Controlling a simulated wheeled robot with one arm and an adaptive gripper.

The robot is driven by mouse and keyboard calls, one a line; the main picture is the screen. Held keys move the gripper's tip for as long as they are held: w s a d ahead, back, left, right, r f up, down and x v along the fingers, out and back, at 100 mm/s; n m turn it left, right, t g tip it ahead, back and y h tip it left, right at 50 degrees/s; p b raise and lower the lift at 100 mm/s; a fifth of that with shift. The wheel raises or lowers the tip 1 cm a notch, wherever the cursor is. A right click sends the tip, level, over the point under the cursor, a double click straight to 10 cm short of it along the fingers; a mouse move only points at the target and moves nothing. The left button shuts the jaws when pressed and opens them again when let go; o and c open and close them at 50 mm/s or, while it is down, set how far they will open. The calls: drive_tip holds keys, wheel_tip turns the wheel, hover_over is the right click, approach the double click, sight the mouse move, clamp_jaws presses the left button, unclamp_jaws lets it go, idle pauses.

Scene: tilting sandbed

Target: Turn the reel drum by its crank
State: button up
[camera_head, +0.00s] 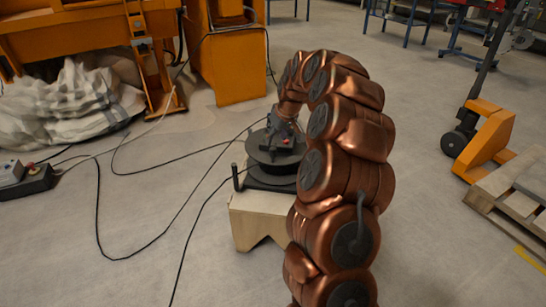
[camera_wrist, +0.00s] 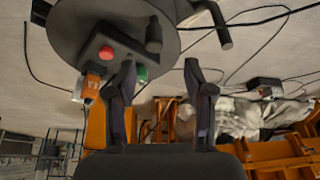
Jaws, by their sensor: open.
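The reel drum (camera_head: 262,160) is dark and round and sits on a pale wooden stand. Its black crank (camera_head: 236,178) sticks up at the drum's left side. In the wrist view the drum's dark disc (camera_wrist: 85,18) fills the top left, with a box carrying red and green buttons. The crank (camera_wrist: 220,26) shows there at the top, right of the disc. My gripper (camera_wrist: 160,67) is open, with its two dark fingers apart and nothing seen between them. The crank lies beyond the fingertips, up and to the right, apart from them. In the head view my copper arm partly hides the drum.
The wooden stand (camera_head: 258,222) is on a concrete floor with black cables to its left. An orange machine (camera_head: 226,65) and a white sack (camera_head: 65,108) stand behind. A pallet truck (camera_head: 488,140) and pallet (camera_head: 515,195) are at right.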

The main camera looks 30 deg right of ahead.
sight(273, 149)
drive_tip(key=b+x, duration=0.1)
drive_tip(key=x, duration=0.1)
drive_tip(key=b+x, duration=0.1)
drive_tip(key=x, duration=0.5)
drive_tip(key=shift+w+d+f+b, duration=0.1)
drive_tip(key=shift+d+f+b, duration=0.05)
drive_tip(key=shift+d+b, duration=0.25)
clamp_jaws()
idle(0.4)
